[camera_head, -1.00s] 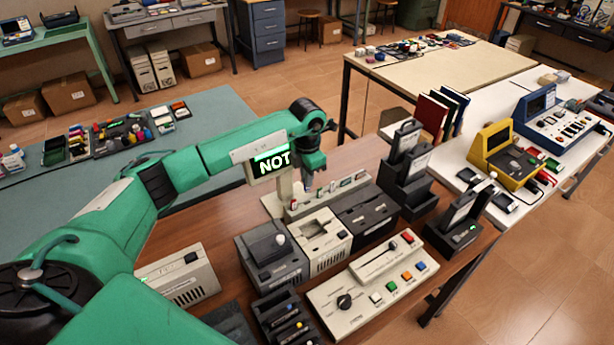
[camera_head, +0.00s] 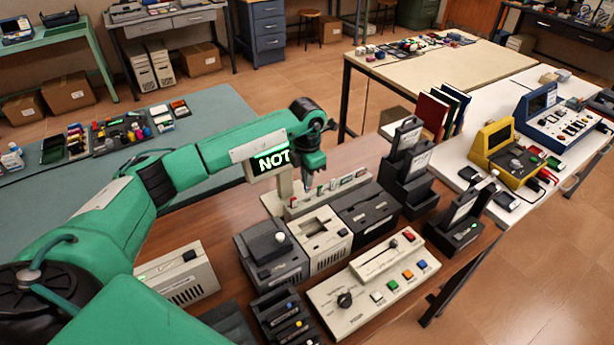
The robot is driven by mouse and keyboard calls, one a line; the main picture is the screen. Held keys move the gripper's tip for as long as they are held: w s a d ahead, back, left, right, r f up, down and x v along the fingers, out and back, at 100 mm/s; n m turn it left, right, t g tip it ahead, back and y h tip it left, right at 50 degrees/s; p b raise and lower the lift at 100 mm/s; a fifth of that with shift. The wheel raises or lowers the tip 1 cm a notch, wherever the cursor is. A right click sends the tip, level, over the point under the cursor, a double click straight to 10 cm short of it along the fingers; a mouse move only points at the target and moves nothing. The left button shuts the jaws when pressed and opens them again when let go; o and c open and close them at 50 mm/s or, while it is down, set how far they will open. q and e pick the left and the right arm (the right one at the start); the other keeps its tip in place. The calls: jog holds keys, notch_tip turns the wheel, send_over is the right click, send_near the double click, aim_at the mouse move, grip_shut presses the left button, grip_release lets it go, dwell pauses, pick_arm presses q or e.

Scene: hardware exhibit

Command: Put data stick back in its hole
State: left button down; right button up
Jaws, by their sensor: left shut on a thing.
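My left gripper (camera_head: 309,183) points down over the back row of the wooden table. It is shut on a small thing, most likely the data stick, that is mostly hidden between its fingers. Below it is a long pale holder (camera_head: 325,200) with several small coloured sticks standing in a row. The gripper is over the left half of this row. I cannot tell whether the held stick is in a hole or just above one. My right gripper is not in view.
In front of the holder stand a dark grey box (camera_head: 272,253), a beige box (camera_head: 323,234) and a black box (camera_head: 368,212). Black upright holders (camera_head: 408,165) rise to the right. A beige panel with coloured buttons (camera_head: 372,290) lies nearer.

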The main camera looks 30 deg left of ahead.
aim_at(307, 190)
pick_arm(q)
jog(key=shift+f, duration=0.2)
dwell(0.4)
jog(key=shift+f+b, duration=1.95)
jog(key=shift+f, duration=0.5)
jog(key=c, duration=1.5)
grip_release()
jog(key=shift+r, duration=0.15)
jog(key=shift+r+p, duration=2.05)
jog(key=shift+r, duration=1.9)
